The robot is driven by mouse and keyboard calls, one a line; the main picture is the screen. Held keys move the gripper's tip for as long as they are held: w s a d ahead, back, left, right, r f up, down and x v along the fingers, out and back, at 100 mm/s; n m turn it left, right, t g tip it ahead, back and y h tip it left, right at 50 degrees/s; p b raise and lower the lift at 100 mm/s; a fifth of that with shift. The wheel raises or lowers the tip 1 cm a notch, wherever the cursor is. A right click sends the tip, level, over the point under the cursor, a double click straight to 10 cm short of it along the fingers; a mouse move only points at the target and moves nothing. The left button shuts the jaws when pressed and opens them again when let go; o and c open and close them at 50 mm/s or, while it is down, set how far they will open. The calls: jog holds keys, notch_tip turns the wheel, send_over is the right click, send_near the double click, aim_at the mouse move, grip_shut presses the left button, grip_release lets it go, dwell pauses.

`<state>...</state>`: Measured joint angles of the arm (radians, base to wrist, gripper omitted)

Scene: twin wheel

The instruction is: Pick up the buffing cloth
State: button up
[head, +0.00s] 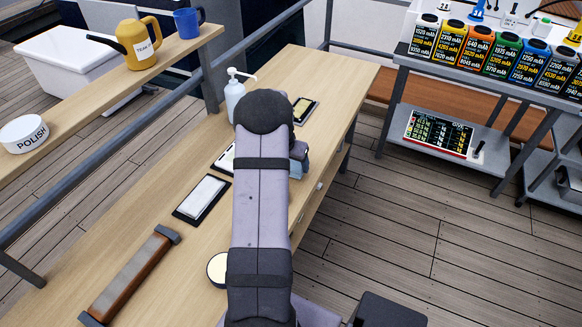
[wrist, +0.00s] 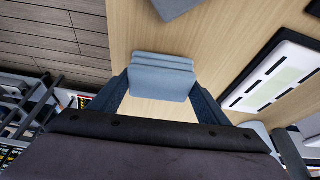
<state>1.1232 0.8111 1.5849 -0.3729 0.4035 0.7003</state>
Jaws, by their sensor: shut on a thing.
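The buffing cloth (wrist: 162,70) is a folded blue-grey pad, seen in the wrist view between the two dark fingers of my gripper (wrist: 160,82). The fingers press on its left and right sides, so my gripper is shut on it. Bare wooden bench top (wrist: 150,110) shows around it; I cannot tell if the cloth touches the bench. In the head view my arm covers most of this spot, and only part of my gripper (head: 300,162) shows at the right edge of the arm.
A second blue-grey piece (wrist: 178,6) lies at the wrist view's top edge. A white pump bottle (head: 235,97), a small dark tray (head: 303,109), a white stone in a black tray (head: 202,197) and a brown bar (head: 130,278) are on the bench. A shelf (head: 95,115) runs at left.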

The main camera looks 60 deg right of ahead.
notch_tip(320, 180, up, 8)
jog(key=shift+r+b, duration=0.15)
jog(key=shift+b, duration=0.85)
